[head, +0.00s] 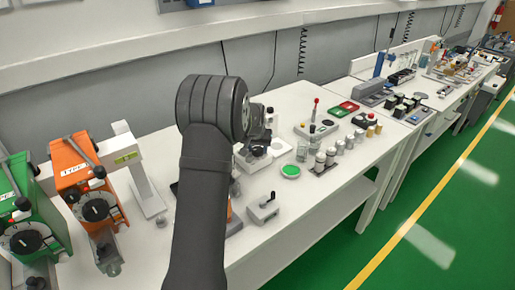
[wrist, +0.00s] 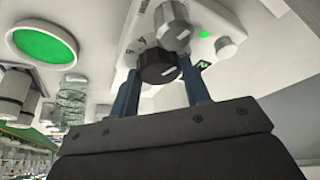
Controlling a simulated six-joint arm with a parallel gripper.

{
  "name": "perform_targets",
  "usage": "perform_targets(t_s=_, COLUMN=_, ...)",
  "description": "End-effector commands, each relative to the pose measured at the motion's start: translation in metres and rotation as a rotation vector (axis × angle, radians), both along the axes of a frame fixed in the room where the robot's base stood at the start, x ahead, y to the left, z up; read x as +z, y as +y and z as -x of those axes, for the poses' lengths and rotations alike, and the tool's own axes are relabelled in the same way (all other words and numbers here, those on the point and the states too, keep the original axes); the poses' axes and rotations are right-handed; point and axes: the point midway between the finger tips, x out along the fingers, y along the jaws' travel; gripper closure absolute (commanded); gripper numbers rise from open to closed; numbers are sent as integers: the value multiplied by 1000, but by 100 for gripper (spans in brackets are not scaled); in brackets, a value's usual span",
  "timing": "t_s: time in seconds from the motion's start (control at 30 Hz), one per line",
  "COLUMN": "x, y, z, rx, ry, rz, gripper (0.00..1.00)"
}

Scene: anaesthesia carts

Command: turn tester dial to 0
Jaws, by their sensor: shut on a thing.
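The tester in the wrist view is a white unit (wrist: 208,22) with a small green light and a grey knob (wrist: 172,14). Its black dial (wrist: 158,66) has a short white mark on the rim. My gripper (wrist: 160,82) has its two blue fingers on either side of the dial, shut on it. In the head view a white unit (head: 254,162), which looks like the tester, stands on the bench partly behind my arm. My fingertips and the dial cannot be made out there.
A green disc (head: 290,171) and several vials (head: 320,162) stand right of the tester. A small grey device (head: 263,208) sits in front. Orange (head: 80,180) and green (head: 28,215) vaporizers stand at the left. The front bench surface has free room.

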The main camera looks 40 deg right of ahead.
Motion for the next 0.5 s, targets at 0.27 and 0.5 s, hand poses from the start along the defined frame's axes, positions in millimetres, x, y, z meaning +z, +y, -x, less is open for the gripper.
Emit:
perform_targets(t_s=0.27, x=-1, y=1, z=0, rx=-64, ry=1, rz=-2, gripper=80)
perform_targets(t_s=0.5, x=-1, y=1, z=0, rx=-64, ry=2, rz=-3, gripper=53)
